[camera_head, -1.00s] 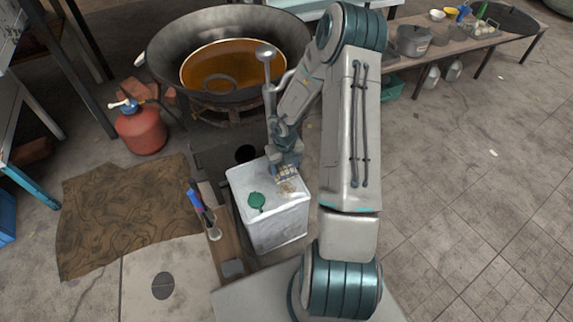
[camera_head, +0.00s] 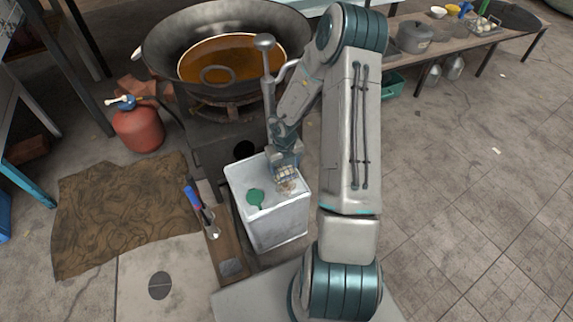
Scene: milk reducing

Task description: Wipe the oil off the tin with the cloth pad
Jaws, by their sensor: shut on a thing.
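The tin (camera_head: 275,226) is a pale metal box standing upright in front of my base, with a green cap or lid (camera_head: 255,198) on its top. My gripper (camera_head: 286,181) points down at the right part of the tin's top. It is shut on a small light cloth pad (camera_head: 285,172), which is mostly hidden by the fingers. A brownish patch of oil (camera_head: 288,188) shows on the top beside the fingertips. I cannot tell whether the pad touches the surface.
A large wok of orange liquid (camera_head: 232,60) sits on a burner behind the tin. A red gas cylinder (camera_head: 138,128) and a brown mat (camera_head: 120,212) are at left. A narrow wooden board (camera_head: 225,240) with tools lies left of the tin. The floor at right is clear.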

